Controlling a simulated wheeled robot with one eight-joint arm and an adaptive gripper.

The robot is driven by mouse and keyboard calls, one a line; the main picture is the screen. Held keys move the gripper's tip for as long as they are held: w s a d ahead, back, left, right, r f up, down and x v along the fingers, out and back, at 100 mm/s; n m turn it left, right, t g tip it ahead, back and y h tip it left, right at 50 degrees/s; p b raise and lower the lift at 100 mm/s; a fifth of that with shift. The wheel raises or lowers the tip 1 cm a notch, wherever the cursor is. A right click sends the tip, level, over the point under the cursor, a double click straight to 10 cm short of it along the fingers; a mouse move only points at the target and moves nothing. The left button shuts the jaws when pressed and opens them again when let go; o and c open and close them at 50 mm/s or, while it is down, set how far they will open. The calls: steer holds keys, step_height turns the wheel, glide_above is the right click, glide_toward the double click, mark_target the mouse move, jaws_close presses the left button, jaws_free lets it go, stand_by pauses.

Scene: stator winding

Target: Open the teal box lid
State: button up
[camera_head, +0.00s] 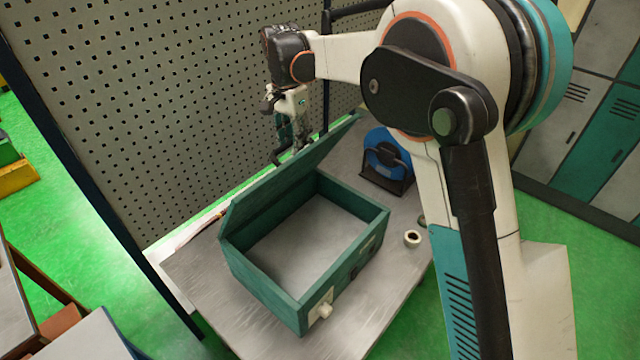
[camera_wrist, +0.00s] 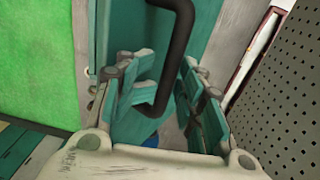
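The teal box (camera_head: 268,288) sits on the table with its inside in view and empty. Its teal lid (camera_head: 290,172) stands raised along the far side, close to upright. My gripper (camera_head: 287,142) is beyond the lid, at its outer face. In the wrist view, a dark bent handle (camera_wrist: 178,52) on the teal lid (camera_wrist: 205,28) reaches between the fingers of my gripper (camera_wrist: 165,95). The fingers are spread apart, with a gap between the handle and the right finger. Whether the left finger touches the handle is unclear.
A blue and black object (camera_head: 387,160) stands right of the box on the grey table (camera_head: 232,325). A small pale ring (camera_head: 412,238) lies near the table's right edge. A perforated panel (camera_head: 160,110) rises behind the table. Teal and grey lockers (camera_head: 600,140) stand at right.

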steer(key=s+d+f+b, duration=0.1)
steer(key=s+d+f, duration=0.5)
steer(key=d, duration=0.2)
steer(key=shift+f, duration=0.3)
